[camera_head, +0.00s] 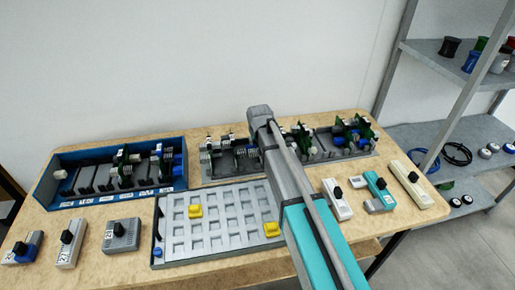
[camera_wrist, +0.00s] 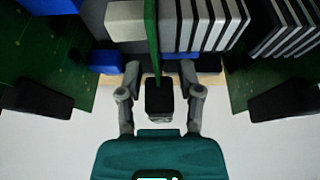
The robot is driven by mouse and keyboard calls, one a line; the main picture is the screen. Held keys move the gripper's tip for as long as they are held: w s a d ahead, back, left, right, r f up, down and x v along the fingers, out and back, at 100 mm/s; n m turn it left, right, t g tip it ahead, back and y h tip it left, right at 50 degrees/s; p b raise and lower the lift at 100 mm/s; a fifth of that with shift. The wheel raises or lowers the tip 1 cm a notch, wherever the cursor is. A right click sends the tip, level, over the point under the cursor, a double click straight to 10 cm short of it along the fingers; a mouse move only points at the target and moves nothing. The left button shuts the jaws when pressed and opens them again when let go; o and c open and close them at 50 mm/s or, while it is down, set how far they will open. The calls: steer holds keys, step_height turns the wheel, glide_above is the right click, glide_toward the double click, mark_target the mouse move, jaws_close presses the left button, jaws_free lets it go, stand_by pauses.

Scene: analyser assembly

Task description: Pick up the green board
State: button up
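In the wrist view a green board (camera_wrist: 151,28) stands edge-on in the middle, with a black grip block (camera_wrist: 160,98) at its near end. My gripper (camera_wrist: 160,78) is open, one finger on each side of this block, with a visible gap on both sides. Two more green boards show, one at the left (camera_wrist: 50,55) and one at the right (camera_wrist: 250,55), each with a black block. In the head view several green boards stand in the grey rack (camera_head: 215,173) at the back. My arm covers part of that rack, and my fingers are hidden there.
A blue rack (camera_head: 60,196) with boards stands at the left. A grey tray (camera_head: 172,235) with two yellow blocks lies in front. Several small handled modules, including a teal one (camera_head: 378,188), line both sides. A metal shelf (camera_head: 440,150) stands at the right.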

jaws_close()
steer(key=shift+r, duration=0.25)
